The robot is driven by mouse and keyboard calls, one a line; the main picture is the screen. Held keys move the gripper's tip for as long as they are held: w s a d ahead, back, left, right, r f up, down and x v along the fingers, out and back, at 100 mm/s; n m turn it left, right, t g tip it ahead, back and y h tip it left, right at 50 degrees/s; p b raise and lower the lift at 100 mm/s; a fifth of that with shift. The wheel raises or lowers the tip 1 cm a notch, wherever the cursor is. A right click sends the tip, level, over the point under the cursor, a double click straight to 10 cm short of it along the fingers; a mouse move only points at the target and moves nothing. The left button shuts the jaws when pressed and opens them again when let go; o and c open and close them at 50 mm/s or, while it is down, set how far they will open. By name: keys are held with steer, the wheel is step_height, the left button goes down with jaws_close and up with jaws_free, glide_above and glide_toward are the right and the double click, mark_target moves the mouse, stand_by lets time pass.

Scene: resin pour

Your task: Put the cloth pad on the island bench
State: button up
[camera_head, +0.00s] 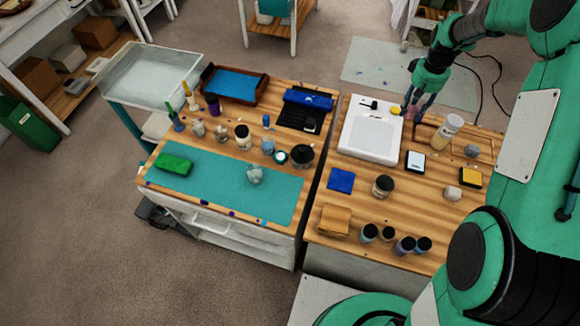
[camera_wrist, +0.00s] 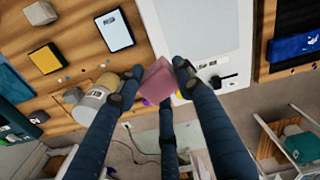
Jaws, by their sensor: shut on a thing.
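My gripper (camera_head: 412,106) is over the back of the right wooden bench (camera_head: 355,240), beside a white light panel. In the wrist view my gripper (camera_wrist: 157,72) is shut on a small pink, folded-looking pad (camera_wrist: 158,82), held between the fingertips. The fingers hide part of it. It is probably the cloth pad. In the head view only a bit of pink shows at the fingertips. The left wooden bench (camera_head: 300,233) carries a teal mat (camera_head: 225,187). I cannot tell from the pictures which bench is the island bench.
The white panel (camera_head: 372,130), a capped jar (camera_head: 447,130) and a small scale (camera_head: 415,161) stand near my gripper. A blue cloth (camera_head: 341,180), tan block (camera_head: 335,221) and several jars occupy the right bench. The mat holds a green sponge (camera_head: 174,164) and has free room.

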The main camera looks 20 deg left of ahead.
steer(key=s+a+n+b, duration=0.1)
steer(key=s+a+n, duration=0.2)
steer(key=s+a, duration=0.65)
steer(key=s+a+n+b, duration=0.15)
steer(key=s+a, duration=0.25)
steer(key=a, duration=1.1)
steer(key=s+a+n+b, duration=0.1)
steer(key=s+a+n, duration=0.3)
steer(key=s+a, duration=0.55)
steer(key=s+a+f+n+b, duration=0.15)
steer(key=s+a+n, duration=0.35)
steer(key=s+a, duration=1.3)
steer(key=f, duration=0.3)
steer(key=s+d+f, duration=0.1)
steer(key=f, duration=0.3)
steer(key=s+d+f, duration=0.1)
steer(key=f, duration=0.2)
steer(key=shift+f, duration=0.3)
steer(key=shift+d, duration=0.1)
steer(key=shift+b, duration=0.3)
steer(key=w+a, duration=0.3)
steer(key=a, duration=0.1)
steer(key=w+a+f+b, duration=0.1)
steer(key=w+a, duration=0.1)
steer(key=a, duration=0.3)
steer(key=w+a+b, duration=0.1)
steer(key=w+a, duration=0.2)
steer(key=a, duration=0.1)
steer(key=shift+w+a+f, duration=0.25)
steer(key=shift+w, duration=0.1)
